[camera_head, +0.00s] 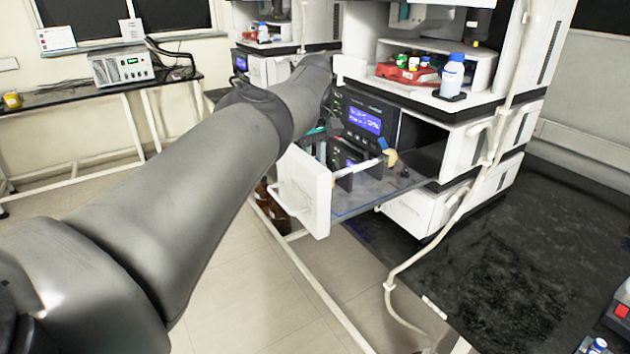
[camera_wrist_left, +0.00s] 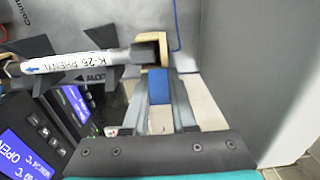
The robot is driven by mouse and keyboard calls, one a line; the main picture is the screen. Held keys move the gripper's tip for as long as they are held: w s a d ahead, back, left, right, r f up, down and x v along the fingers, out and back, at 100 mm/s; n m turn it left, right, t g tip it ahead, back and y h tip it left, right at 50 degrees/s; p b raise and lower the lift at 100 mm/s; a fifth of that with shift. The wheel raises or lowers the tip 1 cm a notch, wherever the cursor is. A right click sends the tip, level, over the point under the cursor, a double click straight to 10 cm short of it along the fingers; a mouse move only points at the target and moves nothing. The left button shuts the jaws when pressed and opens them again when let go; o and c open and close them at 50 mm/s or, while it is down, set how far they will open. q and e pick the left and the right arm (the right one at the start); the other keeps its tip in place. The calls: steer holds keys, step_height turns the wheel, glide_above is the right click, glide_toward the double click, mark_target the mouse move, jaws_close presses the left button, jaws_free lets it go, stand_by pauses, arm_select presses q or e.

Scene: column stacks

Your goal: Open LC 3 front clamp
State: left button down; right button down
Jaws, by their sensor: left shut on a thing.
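A white column (camera_wrist_left: 85,61) labelled K-26 PHENYL lies across the left wrist view; it also shows in the head view (camera_head: 362,165) over a pulled-out drawer. At its end is a tan clamp (camera_wrist_left: 166,52), seen in the head view (camera_head: 391,158) with a blue part on top (camera_head: 383,144). My left gripper (camera_wrist_left: 158,80) is shut on the blue part (camera_wrist_left: 158,88), which sits between its fingers next to the tan clamp. In the head view my arm hides most of this gripper. My right gripper is out of view. No number 3 is readable.
The drawer's white front (camera_head: 303,190) stands out from the instrument stack. Blue displays (camera_head: 364,119) sit behind the column, one reading OPEN (camera_wrist_left: 14,152) in the wrist view. A bottle (camera_head: 453,75) stands above. A white hose (camera_head: 455,215) hangs at the right. The black bench (camera_head: 530,260) is largely clear.

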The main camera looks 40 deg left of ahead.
arm_select(q)
steer(key=shift+s, duration=0.1)
stand_by(0.5)
steer(key=c, duration=0.7)
jaws_free()
step_height(320, 180, up, 15)
steer(key=p, duration=1.5)
steer(key=shift+a+p, duration=0.1)
steer(key=shift+p, duration=0.2)
